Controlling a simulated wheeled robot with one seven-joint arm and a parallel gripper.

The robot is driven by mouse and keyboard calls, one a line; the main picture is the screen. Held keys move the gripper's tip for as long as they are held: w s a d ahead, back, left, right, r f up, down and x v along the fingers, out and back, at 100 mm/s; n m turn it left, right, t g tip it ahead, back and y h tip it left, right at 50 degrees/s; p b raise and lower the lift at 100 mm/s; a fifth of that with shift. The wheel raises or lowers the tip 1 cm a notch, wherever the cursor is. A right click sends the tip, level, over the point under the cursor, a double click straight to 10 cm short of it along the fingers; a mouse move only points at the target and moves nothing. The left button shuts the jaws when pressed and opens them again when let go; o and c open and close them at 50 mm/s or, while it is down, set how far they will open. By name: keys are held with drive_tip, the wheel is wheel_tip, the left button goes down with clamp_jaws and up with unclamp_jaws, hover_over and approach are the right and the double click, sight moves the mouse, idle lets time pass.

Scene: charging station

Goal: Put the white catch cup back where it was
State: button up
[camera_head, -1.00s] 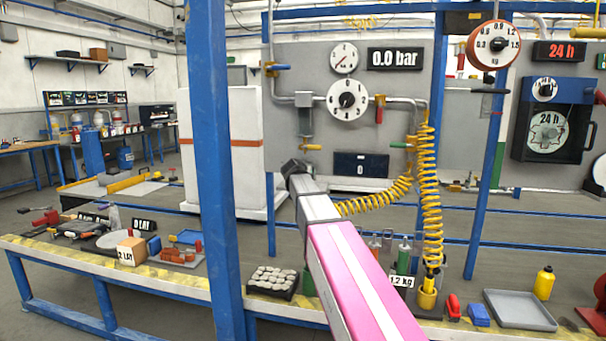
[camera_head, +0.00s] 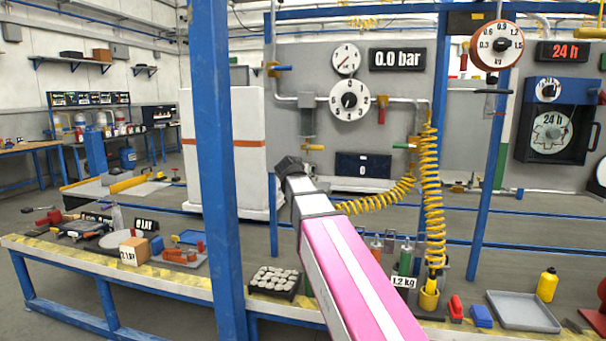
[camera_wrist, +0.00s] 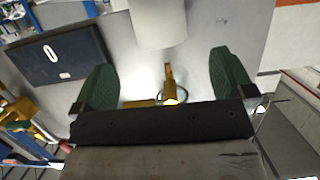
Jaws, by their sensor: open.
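My gripper (camera_wrist: 168,76) is open, with its two green fingers apart and nothing between them in contact. A plain whitish cylinder (camera_wrist: 158,22), which looks like the catch cup, shows at the top of the wrist view, beyond the fingertips and cut by the frame edge. I cannot tell what it rests on. A yellow valve handle (camera_wrist: 168,82) shows between the fingers, apart from both. In the head view, the yellow valve (camera_head: 313,147) is on the pipe just above my dark gripper end (camera_head: 288,166). The cup is not distinguishable there; my arm covers that area.
The grey panel carries gauges, pipes and a dark display (camera_head: 363,165), also in the wrist view (camera_wrist: 62,52). A coiled yellow hose (camera_head: 433,190) hangs right of my arm. A blue post (camera_head: 213,170) stands at left. The bench holds a tray of pale pieces (camera_head: 275,281) and a grey tray (camera_head: 523,311).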

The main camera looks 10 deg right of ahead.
drive_tip(key=s+d+f+n+g+y, duration=0.15)
drive_tip(key=s+f+g, duration=0.35)
drive_tip(key=f, duration=0.9)
drive_tip(key=s+d+f+n+g, duration=0.1)
drive_tip(key=s+d+f+g, duration=0.1)
drive_tip(key=s+f, duration=0.8)
drive_tip(key=s+f+n+g+y, duration=0.1)
drive_tip(key=s+f+g+y, duration=0.1)
drive_tip(key=s+f, duration=0.5)
drive_tip(key=s+f+n+g+y, duration=0.1)
drive_tip(key=s+f+g, duration=0.3)
drive_tip(key=f, duration=1.1)
drive_tip(key=s, duration=0.3)
drive_tip(key=shift+s+f+g+y, duration=0.15)
drive_tip(key=shift+s+g+y, duration=0.15)
drive_tip(key=shift+s+y, duration=0.1)
